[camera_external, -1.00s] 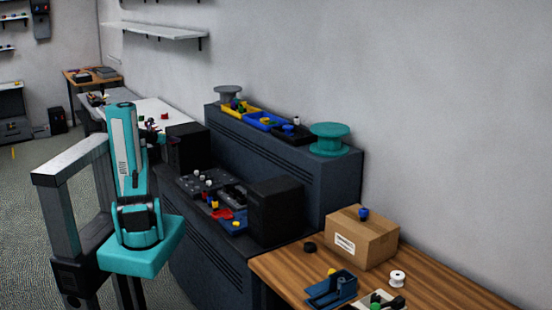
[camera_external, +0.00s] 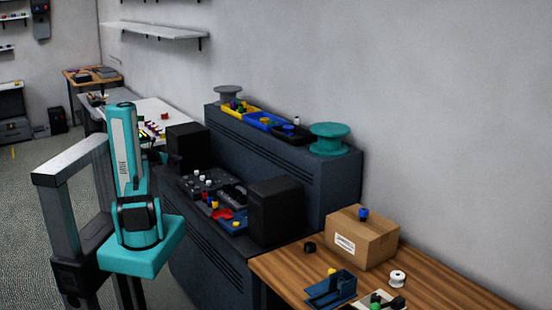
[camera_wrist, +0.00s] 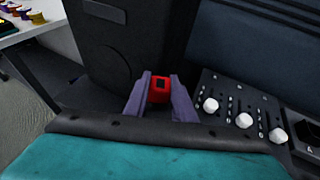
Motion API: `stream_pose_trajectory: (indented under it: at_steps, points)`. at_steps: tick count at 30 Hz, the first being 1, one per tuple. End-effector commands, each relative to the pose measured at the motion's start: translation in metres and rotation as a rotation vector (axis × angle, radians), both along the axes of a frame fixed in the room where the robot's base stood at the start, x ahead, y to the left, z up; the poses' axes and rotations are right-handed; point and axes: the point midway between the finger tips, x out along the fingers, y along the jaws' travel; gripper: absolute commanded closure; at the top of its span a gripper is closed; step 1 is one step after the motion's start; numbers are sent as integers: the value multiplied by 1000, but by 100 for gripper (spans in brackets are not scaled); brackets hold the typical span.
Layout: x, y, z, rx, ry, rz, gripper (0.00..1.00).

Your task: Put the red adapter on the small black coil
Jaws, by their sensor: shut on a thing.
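My gripper (camera_wrist: 160,77) has purple fingers shut on the red adapter (camera_wrist: 159,92), a small red block with a dark square opening. It is held in front of a black speaker-like box in the wrist view. A small black coil (camera_external: 310,248) lies on the wooden table, left of the cardboard box, well away from my arm. It is not in the wrist view.
Black boxes (camera_external: 188,147) (camera_external: 275,210) stand on the dark cabinet, with a knobbed panel (camera_wrist: 243,121) between them. The cardboard box (camera_external: 361,238), a blue holder (camera_external: 330,290) and a white spool (camera_external: 397,278) occupy the wooden table. A white table (camera_wrist: 14,36) holds several coloured items.

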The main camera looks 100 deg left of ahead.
Motion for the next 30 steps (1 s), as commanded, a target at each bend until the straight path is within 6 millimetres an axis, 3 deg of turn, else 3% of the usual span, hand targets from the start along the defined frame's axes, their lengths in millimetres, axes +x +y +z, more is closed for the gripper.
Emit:
stream_pose_trajectory:
  at_steps: [20,30]
  points:
    - [0,0,-4,0,0,0,99]
    - [0,0,-28,0,-1,0,99]
